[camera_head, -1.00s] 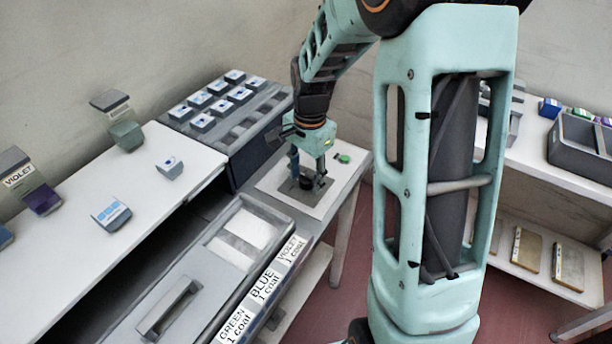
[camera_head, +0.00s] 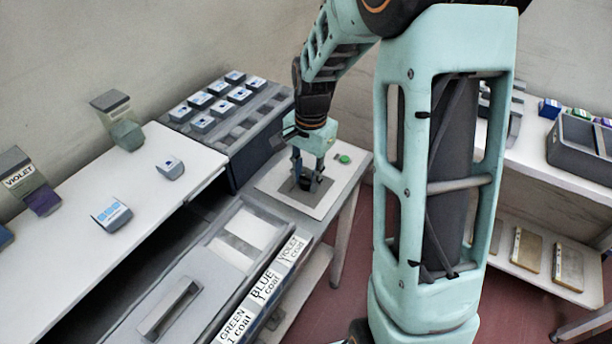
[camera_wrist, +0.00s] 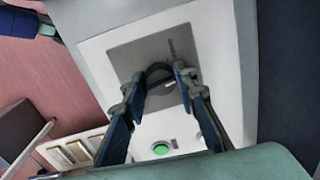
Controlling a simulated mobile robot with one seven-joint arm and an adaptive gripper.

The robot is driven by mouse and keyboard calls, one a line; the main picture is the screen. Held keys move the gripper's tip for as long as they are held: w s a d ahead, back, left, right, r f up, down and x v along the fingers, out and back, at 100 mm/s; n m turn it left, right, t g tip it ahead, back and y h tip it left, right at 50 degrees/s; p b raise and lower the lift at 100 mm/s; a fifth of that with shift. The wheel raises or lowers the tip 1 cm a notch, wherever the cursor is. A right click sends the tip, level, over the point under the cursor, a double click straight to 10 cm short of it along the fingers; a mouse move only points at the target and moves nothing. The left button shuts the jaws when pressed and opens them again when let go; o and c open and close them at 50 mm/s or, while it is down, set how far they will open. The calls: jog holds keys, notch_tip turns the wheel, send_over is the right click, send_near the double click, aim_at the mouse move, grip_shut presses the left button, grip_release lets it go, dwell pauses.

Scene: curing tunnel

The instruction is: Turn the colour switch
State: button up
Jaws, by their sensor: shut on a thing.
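The colour switch is a dark round knob (camera_head: 305,184) on a grey square set in a pale panel (camera_head: 324,205) at the end of the bench. In the wrist view the knob (camera_wrist: 158,72) is between my fingertips, partly hidden by them. My gripper (camera_head: 307,182) points down over the panel and is shut on the knob; it also shows in the wrist view (camera_wrist: 161,76). A short dark mark (camera_wrist: 171,47) shows on the grey square beside the knob. Which setting the knob points at cannot be read.
A green button (camera_head: 344,159) is on the panel near the knob. Labels for green, blue and violet coats (camera_head: 264,290) line the bench front. A dark rack of blue-white blocks (camera_head: 235,108) stands behind. A white shelf (camera_head: 150,190) with loose pieces is at left.

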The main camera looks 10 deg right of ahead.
aim_at(310, 177)
jog(key=n, duration=0.4)
jog(key=shift+d, duration=0.1)
jog(key=shift+d+n+p, duration=0.1)
jog(key=shift+n+p, duration=0.3)
jog(key=shift+n, duration=1.7)
jog(key=o, duration=1.1)
jog(key=shift+o, duration=0.2)
notch_tip(310, 177, up, 12)
jog(key=shift+d, duration=0.3)
